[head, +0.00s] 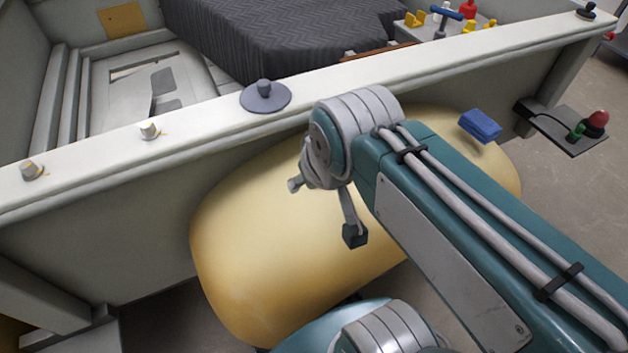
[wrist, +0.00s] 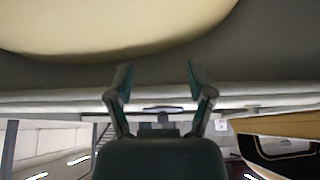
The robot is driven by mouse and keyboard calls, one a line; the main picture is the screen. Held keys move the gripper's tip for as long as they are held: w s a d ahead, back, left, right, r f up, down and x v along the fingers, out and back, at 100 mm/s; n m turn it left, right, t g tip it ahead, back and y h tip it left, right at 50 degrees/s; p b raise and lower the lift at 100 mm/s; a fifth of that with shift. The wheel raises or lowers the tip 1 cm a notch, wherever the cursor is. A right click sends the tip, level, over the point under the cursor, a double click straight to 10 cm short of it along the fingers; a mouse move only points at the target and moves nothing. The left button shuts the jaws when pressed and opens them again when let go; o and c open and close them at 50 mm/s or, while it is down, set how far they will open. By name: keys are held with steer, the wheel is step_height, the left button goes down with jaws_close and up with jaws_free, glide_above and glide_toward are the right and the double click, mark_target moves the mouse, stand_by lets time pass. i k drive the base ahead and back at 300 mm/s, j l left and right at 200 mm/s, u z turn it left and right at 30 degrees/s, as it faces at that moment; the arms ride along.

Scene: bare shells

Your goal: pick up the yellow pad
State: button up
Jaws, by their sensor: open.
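A large, smooth, rounded pale yellow form (head: 250,240) lies below my arm in the head view, beside the grey wall. I cannot tell whether this form is the yellow pad; no small yellow pad shows clearly. A flat orange-yellow square (head: 123,19) is on the back panel at the upper left. In the wrist view my gripper (wrist: 159,74) is open, its two fingers spread with nothing between them. In the head view my arm partly hides the yellow form.
A long pale rail (head: 200,118) crosses the head view with a grey disc knob (head: 265,95) on it. A blue block (head: 480,125) appears against the yellow form's right end. Small yellow, red and blue items stand at the upper right. A small shelf (head: 570,130) sticks out at right.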

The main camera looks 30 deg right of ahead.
mark_target(470, 27)
steer(key=k+z, duration=0.1)
steer(key=z, duration=0.3)
steer(key=k+z, duration=0.15)
steer(key=z, duration=0.2)
steer(key=k+l+z, duration=0.1)
steer(key=z, duration=0.3)
steer(key=k+l+z, duration=0.1)
steer(key=z, duration=0.25)
